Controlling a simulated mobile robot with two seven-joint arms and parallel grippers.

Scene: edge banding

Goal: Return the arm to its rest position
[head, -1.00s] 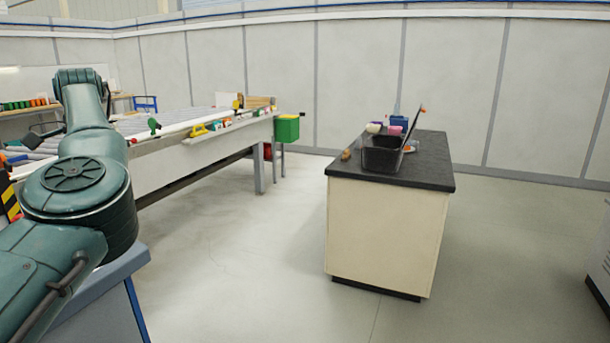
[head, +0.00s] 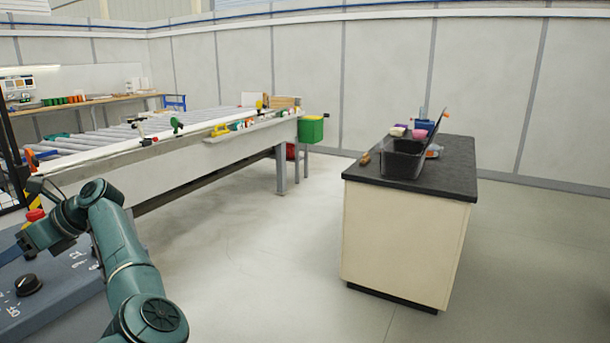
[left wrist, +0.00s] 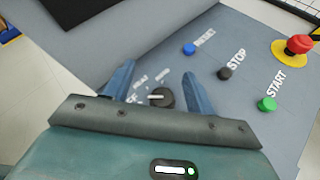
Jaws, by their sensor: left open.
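My left arm comes in at the bottom left of the head view, with its gripper (head: 12,254) at the left edge above a grey-blue control panel (head: 75,300). In the left wrist view the two blue fingers (left wrist: 157,86) are apart with nothing held. A black rotary knob (left wrist: 162,98) shows between them, on the panel surface beyond; whether they touch it I cannot tell. The knob also shows in the head view (head: 28,285). My right gripper is in neither view.
The panel carries blue reset (left wrist: 189,49), black stop (left wrist: 225,73) and green start (left wrist: 267,104) buttons and a red emergency button (left wrist: 299,45). A long roller machine (head: 180,150) stands behind. A black-topped cabinet (head: 405,240) stands right, with clear floor between.

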